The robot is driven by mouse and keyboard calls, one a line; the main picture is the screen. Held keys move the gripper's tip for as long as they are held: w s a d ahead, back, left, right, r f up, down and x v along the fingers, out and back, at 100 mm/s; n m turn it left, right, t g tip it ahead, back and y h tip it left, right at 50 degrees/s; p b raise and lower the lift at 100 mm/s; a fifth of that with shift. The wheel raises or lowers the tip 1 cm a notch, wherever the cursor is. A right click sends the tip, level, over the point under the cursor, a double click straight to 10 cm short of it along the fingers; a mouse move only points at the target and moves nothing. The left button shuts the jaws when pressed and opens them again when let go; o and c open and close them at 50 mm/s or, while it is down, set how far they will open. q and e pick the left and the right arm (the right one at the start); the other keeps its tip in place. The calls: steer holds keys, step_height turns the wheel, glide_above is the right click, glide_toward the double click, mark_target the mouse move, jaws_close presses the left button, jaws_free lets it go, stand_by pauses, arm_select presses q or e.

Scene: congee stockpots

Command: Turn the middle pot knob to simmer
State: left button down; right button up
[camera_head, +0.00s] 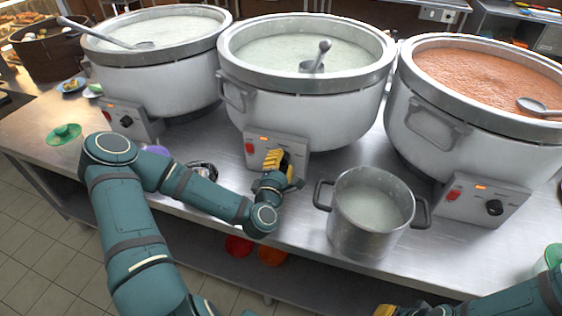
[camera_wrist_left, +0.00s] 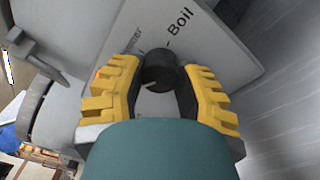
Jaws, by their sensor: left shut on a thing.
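The middle pot (camera_head: 300,110) is a large white cooker with pale congee and a ladle. Its control panel (camera_head: 304,143) has a red switch and a lit orange lamp. My left gripper (camera_head: 284,163) is at this panel, its yellow fingers on either side of the black knob (camera_wrist_left: 160,72) in the left wrist view, shut on it. The word "Boil" (camera_wrist_left: 180,20) is printed on the panel, with a partly hidden second label to its left. I cannot tell the knob's exact setting. A yellow part of my right gripper (camera_head: 386,310) shows at the bottom edge; its fingertips are cut off.
A small steel pot (camera_head: 370,215) with pale liquid stands right of my left gripper, near the counter's front edge. Similar large cookers stand at left (camera_head: 165,75) and right (camera_head: 445,120).

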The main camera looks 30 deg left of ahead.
arm_select(q)
steer(key=m, duration=0.4)
steer(key=shift+m, duration=0.3)
steer(key=m+b, duration=0.1)
steer(key=m, duration=0.3)
steer(key=shift+m+t, duration=0.3)
steer(key=shift+m+h+b, duration=0.3)
steer(key=shift+m+h, duration=0.1)
steer(key=shift+m, duration=1.2)
steer(key=c, duration=0.5)
jaws_free()
steer(key=shift+w, duration=0.1)
steer(key=shift+c, duration=0.2)
